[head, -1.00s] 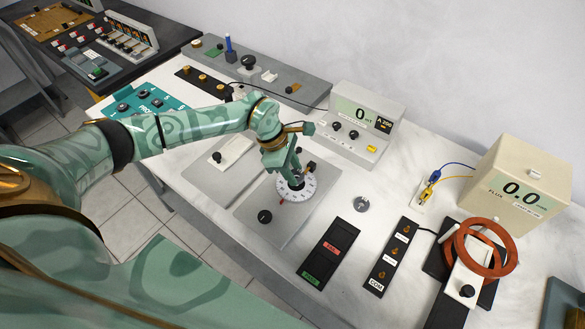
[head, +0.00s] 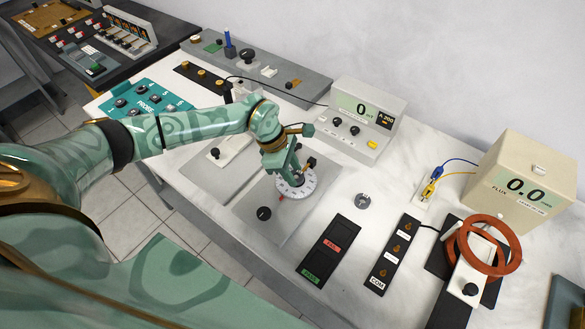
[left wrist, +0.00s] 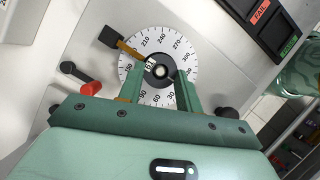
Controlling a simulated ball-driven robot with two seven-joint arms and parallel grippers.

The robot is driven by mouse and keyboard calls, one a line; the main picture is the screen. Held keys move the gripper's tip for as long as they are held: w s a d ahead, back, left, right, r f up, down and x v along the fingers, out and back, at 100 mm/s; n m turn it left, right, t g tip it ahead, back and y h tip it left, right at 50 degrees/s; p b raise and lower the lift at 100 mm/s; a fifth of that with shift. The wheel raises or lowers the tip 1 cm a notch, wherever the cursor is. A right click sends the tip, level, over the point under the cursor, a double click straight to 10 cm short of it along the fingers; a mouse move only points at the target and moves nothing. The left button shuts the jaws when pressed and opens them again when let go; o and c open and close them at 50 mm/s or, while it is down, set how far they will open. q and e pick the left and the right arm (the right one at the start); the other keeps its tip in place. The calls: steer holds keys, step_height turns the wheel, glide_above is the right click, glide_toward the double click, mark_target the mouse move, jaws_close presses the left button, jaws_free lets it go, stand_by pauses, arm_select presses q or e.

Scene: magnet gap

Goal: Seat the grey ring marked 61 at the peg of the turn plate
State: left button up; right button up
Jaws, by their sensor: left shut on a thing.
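The turn plate (head: 307,187) is a white dial with degree marks, set in a grey panel; it also shows in the left wrist view (left wrist: 187,54). My left gripper (head: 293,180) is over the dial's middle. In the left wrist view its two green fingers (left wrist: 160,76) are shut on the dark grey ring (left wrist: 157,79), whose small white label reads 61. A pale round spot, seemingly the peg top (left wrist: 160,71), shows inside the ring's hole. I cannot tell how far down the ring sits. My right gripper is not in view.
A dark block on a brass-coloured arm (left wrist: 112,37) reaches over the dial's edge. A black knob (head: 264,213) and a red-tipped lever (left wrist: 91,88) are close by. A small grey round piece (head: 363,201) lies right of the panel. Meters and an orange coil (head: 511,262) stand farther right.

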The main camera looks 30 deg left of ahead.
arm_select(q)
steer(key=shift+f, duration=0.2)
steer(key=o, duration=1.1)
steer(key=shift+c, duration=0.2)
steer(key=p+v, duration=0.2)
steer(key=v, duration=1.4)
steer(key=shift+r, duration=0.2)
